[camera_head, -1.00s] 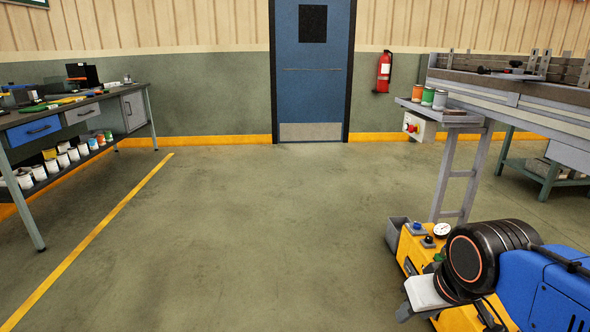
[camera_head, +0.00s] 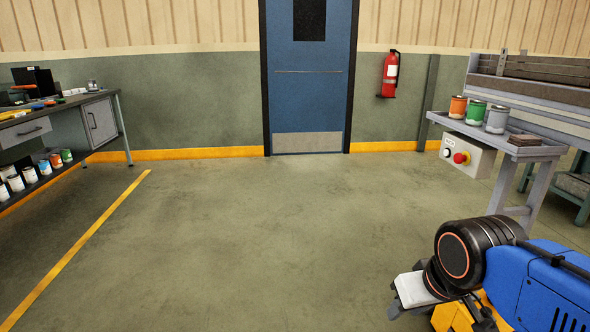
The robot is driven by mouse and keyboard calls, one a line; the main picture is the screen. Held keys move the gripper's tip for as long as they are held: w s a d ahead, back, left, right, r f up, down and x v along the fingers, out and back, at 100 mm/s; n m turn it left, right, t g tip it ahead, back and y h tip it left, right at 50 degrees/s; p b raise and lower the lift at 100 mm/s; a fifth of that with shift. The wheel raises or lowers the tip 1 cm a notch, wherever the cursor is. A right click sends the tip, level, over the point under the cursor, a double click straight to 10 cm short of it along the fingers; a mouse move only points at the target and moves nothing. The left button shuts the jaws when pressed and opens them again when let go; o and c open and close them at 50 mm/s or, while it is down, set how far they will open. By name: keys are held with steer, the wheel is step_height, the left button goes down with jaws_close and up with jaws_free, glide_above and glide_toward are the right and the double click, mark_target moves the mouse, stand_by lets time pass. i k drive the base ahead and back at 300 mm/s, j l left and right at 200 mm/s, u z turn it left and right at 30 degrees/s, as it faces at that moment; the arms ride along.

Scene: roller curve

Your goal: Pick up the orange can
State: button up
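An orange can (camera_head: 458,107) stands upright at the left end of a small grey side table (camera_head: 540,150) on the right. A green can (camera_head: 476,112) and a grey can (camera_head: 497,120) stand beside it in a row. Another small orange can (camera_head: 55,160) sits among cans on the lower shelf of the left bench. My arm shows at the lower right, folded over my yellow base. Its white and grey end part is at the lower middle right, far below and apart from the side table.
A control box with a red button (camera_head: 460,158) hangs under the side table's front. A larger machine bench (camera_head: 540,92) stands behind it. A workbench (camera_head: 60,120) is on the left. A blue door (camera_head: 309,90) and fire extinguisher (camera_head: 389,74) are at the back. The middle floor is clear.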

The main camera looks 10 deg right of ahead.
mark_target(457, 109)
steer(key=i, duration=0.8)
steer(key=i+j+z, duration=0.1)
steer(key=i, duration=0.75)
